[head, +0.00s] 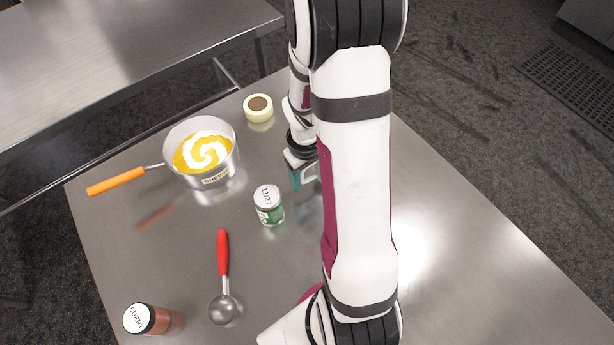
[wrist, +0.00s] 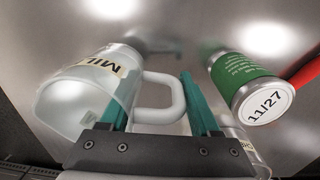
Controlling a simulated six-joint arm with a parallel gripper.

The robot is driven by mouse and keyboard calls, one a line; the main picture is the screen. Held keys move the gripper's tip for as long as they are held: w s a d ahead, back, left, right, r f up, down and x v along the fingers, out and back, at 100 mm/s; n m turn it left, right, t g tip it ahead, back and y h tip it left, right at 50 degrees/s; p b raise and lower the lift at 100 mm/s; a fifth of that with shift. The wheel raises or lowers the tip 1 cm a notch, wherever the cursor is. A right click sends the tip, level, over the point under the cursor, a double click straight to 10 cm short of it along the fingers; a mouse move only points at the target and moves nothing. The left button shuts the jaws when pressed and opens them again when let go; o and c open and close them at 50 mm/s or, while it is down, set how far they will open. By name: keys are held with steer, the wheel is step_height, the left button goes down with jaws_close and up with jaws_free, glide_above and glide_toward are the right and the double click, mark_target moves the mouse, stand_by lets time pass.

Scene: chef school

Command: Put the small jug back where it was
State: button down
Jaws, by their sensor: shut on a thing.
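The small jug (wrist: 85,88) is translucent white with a label whose visible letters read "MIL". It fills the left of the wrist view, and its loop handle lies between the teal fingers of my gripper (wrist: 158,108). My gripper is shut on the jug's handle. In the head view my gripper (head: 304,176) is partly in view left of my arm, above the steel table's far part. My arm hides most or all of the jug there. I cannot tell whether the jug touches the table.
On the steel table (head: 460,240) stand a pot (head: 231,161) of orange soup with an orange handle, a tape roll (head: 258,108), a green can marked 11/27 (head: 269,206), a red-handled ladle (head: 223,260) and a curry jar (head: 146,318). The table's right side looks clear.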

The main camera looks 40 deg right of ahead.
mark_target(308, 179)
steer(key=shift+f, duration=1.35)
steer(key=shift+f, duration=0.15)
steer(key=shift+c, duration=0.6)
jaws_free()
